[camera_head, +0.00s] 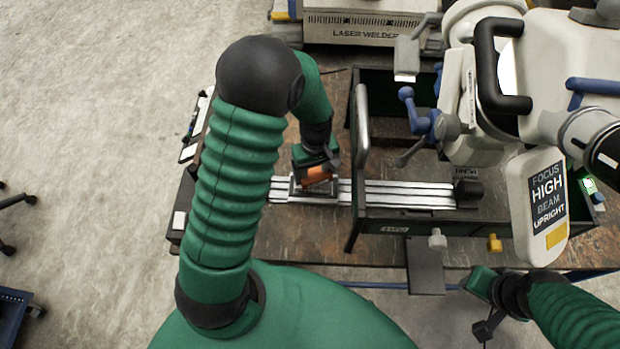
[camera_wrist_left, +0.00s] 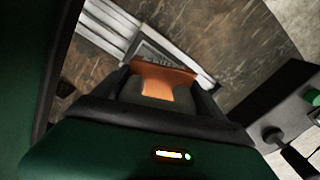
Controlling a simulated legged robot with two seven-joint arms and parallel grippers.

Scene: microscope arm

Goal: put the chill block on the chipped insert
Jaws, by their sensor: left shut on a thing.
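A copper-orange block, which I take to be the chill block (camera_head: 319,174), is between the fingers of my left gripper (camera_head: 320,180). It also shows in the left wrist view (camera_wrist_left: 165,78), with the dark fingers on both sides of it. Just beyond it is a grey, dark-edged plate with lettering (camera_wrist_left: 151,54), probably the chipped insert, lying at the metal rail. The block partly covers this plate, and I cannot tell whether they touch. My right gripper (camera_head: 487,318) is low at the right, off the bench's front edge; its jaws are unclear.
A large white microscope arm (camera_head: 480,130) overhangs the right side. A laser welder (camera_head: 365,28) stands at the back. Bare bench shows in front of the rail.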

